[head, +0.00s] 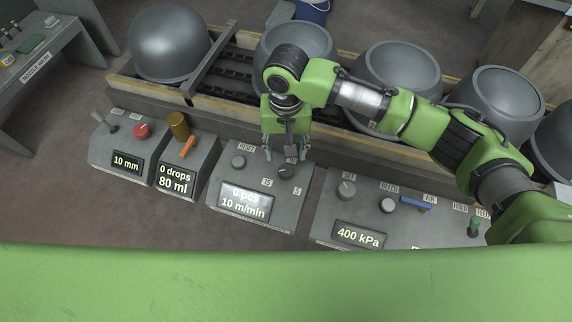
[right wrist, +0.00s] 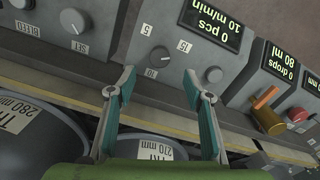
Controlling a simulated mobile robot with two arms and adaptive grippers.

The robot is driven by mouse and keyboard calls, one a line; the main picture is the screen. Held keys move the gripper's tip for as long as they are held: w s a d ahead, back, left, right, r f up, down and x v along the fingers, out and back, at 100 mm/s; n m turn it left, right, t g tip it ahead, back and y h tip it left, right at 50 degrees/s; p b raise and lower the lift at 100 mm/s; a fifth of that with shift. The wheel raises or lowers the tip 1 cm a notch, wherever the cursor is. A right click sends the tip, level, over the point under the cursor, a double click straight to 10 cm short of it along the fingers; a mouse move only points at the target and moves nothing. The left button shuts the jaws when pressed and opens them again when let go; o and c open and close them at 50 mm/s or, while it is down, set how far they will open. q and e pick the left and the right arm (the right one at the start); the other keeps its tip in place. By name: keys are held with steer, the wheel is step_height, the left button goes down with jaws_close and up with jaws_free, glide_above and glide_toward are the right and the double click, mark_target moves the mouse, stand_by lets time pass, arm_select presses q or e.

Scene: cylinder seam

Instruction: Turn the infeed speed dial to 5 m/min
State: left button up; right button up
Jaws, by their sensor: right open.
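The infeed speed dial (head: 287,171) is a dark round knob on a grey console, with 15 and 5 labels in front of it. The right wrist view also shows this dial (right wrist: 159,57), upside down, with a 10 label beside it. The console's display (head: 245,201) reads 0 pcs and 10 m/min. My right gripper (head: 284,156) points down just behind and above the dial, fingers apart. In the right wrist view its teal fingertips (right wrist: 159,73) are spread either side of the dial, holding nothing. Contact with the dial is not visible. My left gripper is not in view.
A reset knob (head: 238,161) sits left of the dial. An orange lever (head: 187,147) is on the console further left. The right console has a set knob (head: 346,188) and a 400 kPa display (head: 358,235). Large grey vessels (head: 170,42) stand on the conveyor behind.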

glide_above(286, 171)
step_height(286, 171, down, 4)
steer(key=shift+s+f, duration=0.1)
step_height(286, 171, down, 5)
steer(key=shift+f+p, duration=0.2)
steer(key=shift+p, duration=0.15)
steer(key=shift+f, duration=0.45)
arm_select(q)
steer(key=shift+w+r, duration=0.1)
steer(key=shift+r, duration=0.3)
arm_select(e)
steer(key=c, duration=1.1)
